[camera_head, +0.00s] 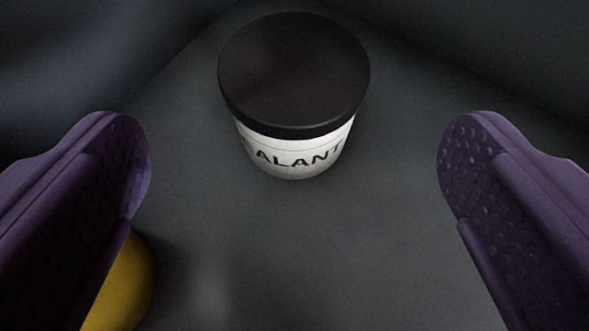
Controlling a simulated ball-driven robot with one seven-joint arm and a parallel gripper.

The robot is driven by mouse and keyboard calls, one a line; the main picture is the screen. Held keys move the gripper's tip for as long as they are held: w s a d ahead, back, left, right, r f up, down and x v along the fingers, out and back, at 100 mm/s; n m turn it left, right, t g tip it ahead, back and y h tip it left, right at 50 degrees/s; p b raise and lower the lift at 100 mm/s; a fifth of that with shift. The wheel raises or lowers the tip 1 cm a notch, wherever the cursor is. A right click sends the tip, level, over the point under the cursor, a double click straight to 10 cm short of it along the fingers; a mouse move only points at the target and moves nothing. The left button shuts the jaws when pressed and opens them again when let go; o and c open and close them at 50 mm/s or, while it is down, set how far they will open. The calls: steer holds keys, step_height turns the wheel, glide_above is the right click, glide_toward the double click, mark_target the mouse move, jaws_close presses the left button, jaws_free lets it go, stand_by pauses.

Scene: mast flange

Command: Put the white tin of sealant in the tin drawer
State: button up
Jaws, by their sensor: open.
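The white tin of sealant (295,155) stands upright near the back corner of a dark grey surface, at the top middle of the view. It has a black lid, and part of its label shows, reading "ALANT". My gripper (294,165) is open, with one purple finger at the left and one at the right. The tin lies between and beyond the fingertips, with a wide gap on both sides and no contact. I cannot tell whether this dark space is the tin drawer.
Dark walls (165,45) rise behind the tin at left and right and meet behind it. A yellow rounded object (125,285) sits at the lower left, partly hidden by my left finger. The dark floor (330,250) in front of the tin is clear.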

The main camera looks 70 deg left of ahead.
steer(key=shift+v, duration=1.55)
